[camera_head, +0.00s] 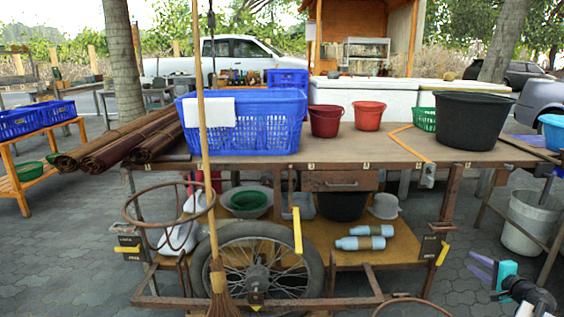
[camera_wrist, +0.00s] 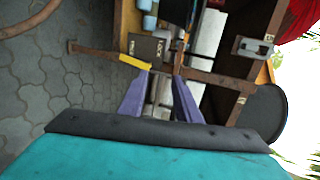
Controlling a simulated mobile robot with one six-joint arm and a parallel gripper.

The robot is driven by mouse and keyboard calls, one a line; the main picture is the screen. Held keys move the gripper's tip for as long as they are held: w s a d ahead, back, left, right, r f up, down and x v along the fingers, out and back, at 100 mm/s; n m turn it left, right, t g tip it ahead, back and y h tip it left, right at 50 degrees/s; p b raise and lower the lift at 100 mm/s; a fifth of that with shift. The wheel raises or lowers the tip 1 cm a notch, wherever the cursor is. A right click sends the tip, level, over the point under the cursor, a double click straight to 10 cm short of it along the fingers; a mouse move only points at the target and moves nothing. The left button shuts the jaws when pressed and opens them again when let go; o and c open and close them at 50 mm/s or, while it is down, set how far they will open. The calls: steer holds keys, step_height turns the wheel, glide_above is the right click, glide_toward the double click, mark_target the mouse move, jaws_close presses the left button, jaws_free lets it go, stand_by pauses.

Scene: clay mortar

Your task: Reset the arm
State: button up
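My arm shows at the bottom right of the head view, low beside the right end of the cart. My gripper (camera_head: 482,265) has two purple fingers and a teal body, and it points left toward the cart. In the wrist view my gripper (camera_wrist: 160,90) has its fingers apart with nothing between them. The wrist view is tilted, with the cart's frame and paving beyond the fingertips. Much of my arm is outside the head view.
The wooden cart (camera_head: 375,148) carries a blue basket (camera_head: 242,135), red pots and a black tub (camera_head: 470,120). Its lower shelf (camera_head: 345,262) holds pale blue bottles (camera_head: 360,243). A grey bucket (camera_head: 530,222) stands right of the cart. Paving (camera_head: 462,215) is clear between them.

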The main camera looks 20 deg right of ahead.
steer(key=w+a+f+n+g+y+p, duration=0.2)
steer(key=w+a+f+p, duration=0.2)
steer(key=a, duration=0.7)
steer(key=w+a+f+n+g+y+p, duration=0.1)
steer(key=w+a+f+n+y+p, duration=0.2)
steer(key=a, duration=0.8)
steer(key=w+a+f+n+g+y+p, duration=0.15)
steer(key=w+a+f+p, duration=0.35)
steer(key=a, duration=0.6)
steer(key=s+a+f+n+g+y+p, duration=0.1)
steer(key=a+f+n+g+y+p, duration=0.2)
steer(key=a, duration=1.1)
steer(key=s+a+n+g+h+p, duration=0.1)
steer(key=s+a+n+g+p, duration=0.3)
steer(key=s+a, duration=0.45)
steer(key=s+a+n+g+p, duration=0.1)
steer(key=s+a+g+p, duration=0.4)
steer(key=a, duration=0.7)
steer(key=s+a+r+n+g+h+p, duration=0.1)
steer(key=s+a+r+n+p, duration=0.1)
steer(key=s, duration=0.3)
steer(key=s+a+r+n+g+h+p, duration=0.1)
steer(key=s+a+r+n+h+p, duration=0.1)
steer(key=s+p, duration=0.2)
steer(key=s+a+r+n+g+h+p, duration=0.1)
steer(key=s+p, duration=0.3)
steer(key=s, duration=0.4)
steer(key=shift+s+a+r+n+h, duration=0.2)
steer(key=shift+a+r+n+h, duration=0.15)
steer(key=shift+a+r+n, duration=0.35)
